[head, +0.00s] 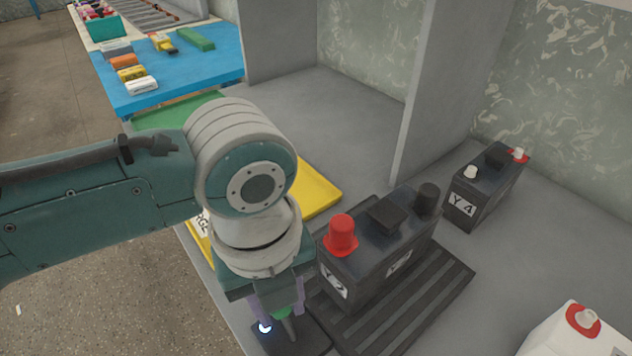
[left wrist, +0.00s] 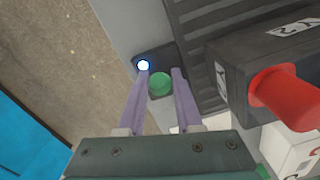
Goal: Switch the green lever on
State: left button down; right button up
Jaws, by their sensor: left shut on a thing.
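The green lever (head: 281,313) stands on a small dark base (head: 310,338) at the front edge of the grey bench. In the left wrist view its round green knob (left wrist: 160,84) sits between my purple fingers. My left gripper (head: 278,298) points down over the base and is shut on the lever. A small bluish-white light (head: 265,328) glows on the base beside the lever; it also shows in the left wrist view (left wrist: 143,65). The fingers partly hide the lever in the head view. My right gripper is not in view.
A dark battery marked Y2 (head: 372,262) with a red cap stands on a ribbed black mat (head: 425,305), close right of my gripper. Battery Y4 (head: 485,188) stands farther back. A white battery (head: 570,335) is at front right. A yellow tray (head: 318,190) lies behind my arm.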

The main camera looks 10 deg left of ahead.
pick_arm(q)
jog(key=shift+a, duration=0.1)
jog(key=shift+w+a+f, duration=0.1)
jog(key=shift+w+a, duration=0.05)
jog(key=shift+w+g+h, duration=0.1)
jog(key=shift+g+h, duration=0.4)
jog(key=shift+h, duration=0.1)
jog(key=c, duration=0.6)
grip_release()
jog(key=r, duration=0.3)
jog(key=a+r+p, duration=0.1)
jog(key=r, duration=0.5)
jog(key=shift+w+a+r, duration=0.25)
jog(key=shift+w+r, duration=0.05)
jog(key=shift+r, duration=0.05)
